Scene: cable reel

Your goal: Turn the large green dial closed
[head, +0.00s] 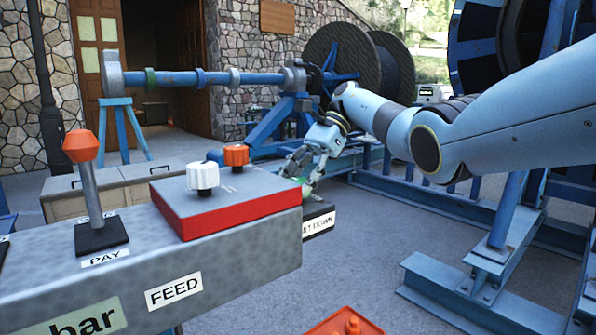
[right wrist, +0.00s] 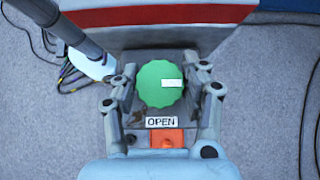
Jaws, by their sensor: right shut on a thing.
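The large green dial (right wrist: 160,84) sits on a dark grey box (right wrist: 190,60) in the right wrist view. It has a scalloped edge, and a white mark on it lies right of its centre. A label reading OPEN (right wrist: 160,122) is below it. My right gripper (right wrist: 160,86) is shut on the dial, one finger at its left side and one at its right. In the head view, my right gripper (head: 299,174) reaches down to the box, and only a little green shows between its fingers. My left gripper is in neither view.
A grey control panel (head: 240,262) with a red-edged plate, a white knob (head: 203,178), an orange knob (head: 236,156) and an orange-topped lever (head: 85,170) stands at the left. An orange block (right wrist: 167,138) is below the OPEN label. Blue steel framing (head: 480,285) stands at the right.

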